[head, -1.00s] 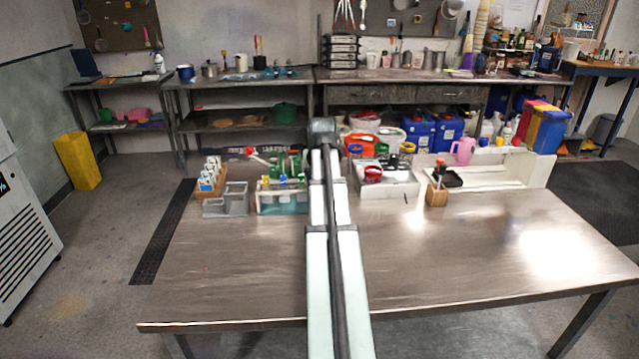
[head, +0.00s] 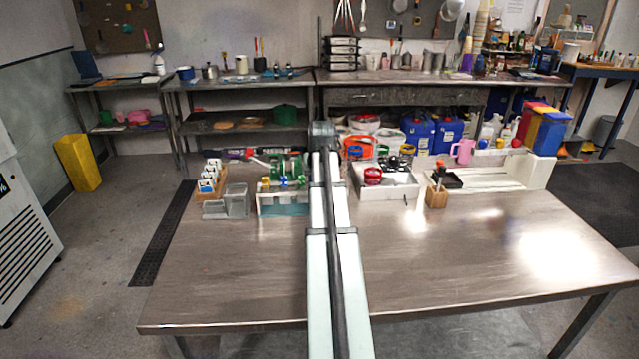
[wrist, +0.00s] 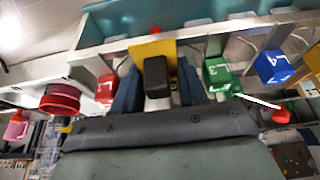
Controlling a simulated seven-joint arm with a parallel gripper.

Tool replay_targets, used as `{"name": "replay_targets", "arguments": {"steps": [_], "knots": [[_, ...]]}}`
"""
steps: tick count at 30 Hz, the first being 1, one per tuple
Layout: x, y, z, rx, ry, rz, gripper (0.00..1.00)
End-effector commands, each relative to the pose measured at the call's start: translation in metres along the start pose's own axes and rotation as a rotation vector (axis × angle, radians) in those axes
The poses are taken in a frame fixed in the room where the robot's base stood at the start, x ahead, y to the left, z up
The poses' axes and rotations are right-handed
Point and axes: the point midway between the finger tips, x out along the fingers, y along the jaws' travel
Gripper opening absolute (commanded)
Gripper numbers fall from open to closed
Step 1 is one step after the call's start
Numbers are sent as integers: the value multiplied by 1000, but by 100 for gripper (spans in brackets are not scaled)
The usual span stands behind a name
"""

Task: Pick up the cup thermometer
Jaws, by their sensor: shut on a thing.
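My gripper (wrist: 157,88) shows in the wrist view with its two dark blue fingers shut on a small black block (wrist: 157,76). A yellow piece (wrist: 152,48) lies directly behind the block; I cannot tell if the two are joined. They are at the edge of a light-walled rack (wrist: 205,28) with a teal inside. I cannot tell from its shape whether the held thing is the cup thermometer. In the head view my arm hides the gripper and the held thing. The rack (head: 283,211) shows there left of my arm.
Beside the fingers are red (wrist: 105,90), green (wrist: 217,74) and blue (wrist: 273,66) tags. A white rod with a red end (wrist: 282,116) sticks out nearby. A grey tray (head: 237,202) and a white box (head: 388,193) flank the rack. The table's front is clear.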

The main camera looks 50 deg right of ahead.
Motion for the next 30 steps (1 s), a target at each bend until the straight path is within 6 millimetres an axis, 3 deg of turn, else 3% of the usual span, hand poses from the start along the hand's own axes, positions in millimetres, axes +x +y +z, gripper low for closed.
{"name": "replay_targets", "arguments": {"steps": [5,21,30], "knots": [[-10,0,-6,0,1,0,11],[-82,0,-35,0,0,0,11],[-90,14,-48,-137,-22,-52,11]]}}
